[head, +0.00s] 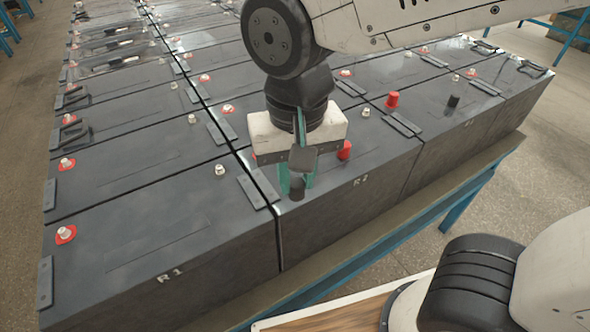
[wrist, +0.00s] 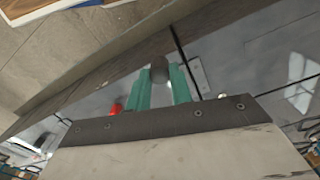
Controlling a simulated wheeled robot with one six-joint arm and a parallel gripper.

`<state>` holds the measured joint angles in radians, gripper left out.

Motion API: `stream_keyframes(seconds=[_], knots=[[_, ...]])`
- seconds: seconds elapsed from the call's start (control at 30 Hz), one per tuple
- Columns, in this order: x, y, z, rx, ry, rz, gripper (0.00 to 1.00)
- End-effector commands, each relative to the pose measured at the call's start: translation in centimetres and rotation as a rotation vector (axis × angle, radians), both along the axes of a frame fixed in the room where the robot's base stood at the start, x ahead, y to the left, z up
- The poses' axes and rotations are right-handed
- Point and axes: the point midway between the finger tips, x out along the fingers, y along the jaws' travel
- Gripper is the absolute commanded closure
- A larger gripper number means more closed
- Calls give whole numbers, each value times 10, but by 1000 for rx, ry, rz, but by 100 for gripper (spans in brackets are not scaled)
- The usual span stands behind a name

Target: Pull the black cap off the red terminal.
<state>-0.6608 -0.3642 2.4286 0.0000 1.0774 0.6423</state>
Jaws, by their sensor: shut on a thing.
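My gripper (head: 298,184) points down over the front left part of the battery marked R2 (head: 330,205). Its teal fingers are shut on a small black cap (head: 297,192). The wrist view shows the black cap (wrist: 160,69) between the tips of the fingers. I see no red ring around its foot, and I cannot tell whether it still sits on its terminal or is lifted. A red cap (head: 345,150) stands on the same battery, just right of my gripper; the wrist view also shows it (wrist: 116,108).
Battery R1 (head: 150,250) stands close on the left, with a red-ringed terminal (head: 65,234) and a plain terminal (head: 219,170). The battery to the right carries a red cap (head: 392,100) and a black cap (head: 453,101). More battery rows lie behind. The blue rack (head: 465,200) edges the front.

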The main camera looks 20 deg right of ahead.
Motion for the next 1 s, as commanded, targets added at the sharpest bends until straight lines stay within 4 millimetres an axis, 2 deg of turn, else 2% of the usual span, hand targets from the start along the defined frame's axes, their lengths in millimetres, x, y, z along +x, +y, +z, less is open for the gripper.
stream_keyframes(seconds=[1.0], knots=[[0, 0, 11, 0, 0, 0, 98]])
